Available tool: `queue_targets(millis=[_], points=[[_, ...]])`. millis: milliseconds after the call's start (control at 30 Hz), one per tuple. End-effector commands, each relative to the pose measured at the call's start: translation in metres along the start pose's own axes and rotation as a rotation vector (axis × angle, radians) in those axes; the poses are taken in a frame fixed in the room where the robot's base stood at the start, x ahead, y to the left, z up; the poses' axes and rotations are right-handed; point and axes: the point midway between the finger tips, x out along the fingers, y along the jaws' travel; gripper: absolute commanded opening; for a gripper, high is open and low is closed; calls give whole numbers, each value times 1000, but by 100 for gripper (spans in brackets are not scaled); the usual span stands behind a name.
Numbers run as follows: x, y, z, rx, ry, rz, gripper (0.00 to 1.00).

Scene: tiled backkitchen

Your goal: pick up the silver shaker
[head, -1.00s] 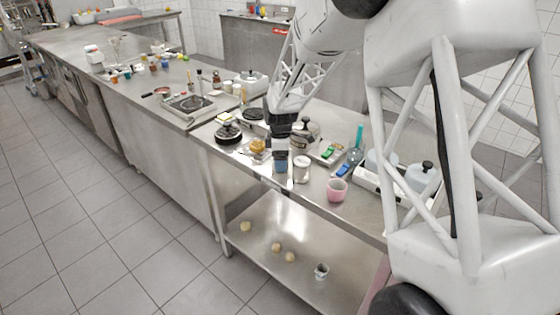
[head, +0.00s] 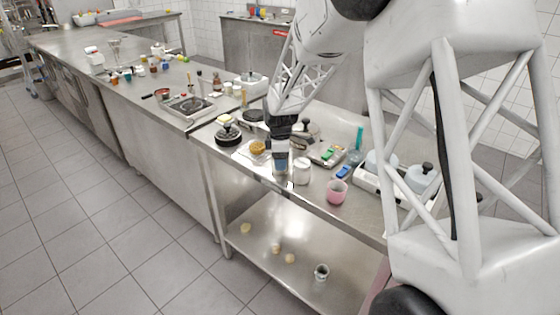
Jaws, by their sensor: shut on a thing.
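My gripper (head: 281,158) points down over the near edge of the steel table (head: 262,178), just left of a white canister (head: 302,171). It is shut on a small grey-blue thing (head: 281,167), which I take to be the silver shaker. The fingers and my dark wrist hide most of it. I cannot tell whether its base touches the table.
A pink cup (head: 337,191) stands to the right near the front edge. A yellow item (head: 257,147) and a black round pan (head: 228,134) are to the left. A small metal cup (head: 321,271) and several pale round things lie on the lower shelf (head: 290,245).

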Motion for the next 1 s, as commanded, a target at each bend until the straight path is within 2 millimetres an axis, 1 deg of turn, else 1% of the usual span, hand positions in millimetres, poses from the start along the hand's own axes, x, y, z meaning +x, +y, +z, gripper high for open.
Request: queue_targets(millis=[167,267,367,700,833,1000], points=[[-7,0,0,0,0,2,33],[-15,0,0,0,0,1,33],[-27,0,0,0,0,2,33],[-78,0,0,0,1,3,33],[-91,0,0,0,0,2,33],[-99,0,0,0,0,0,33]])
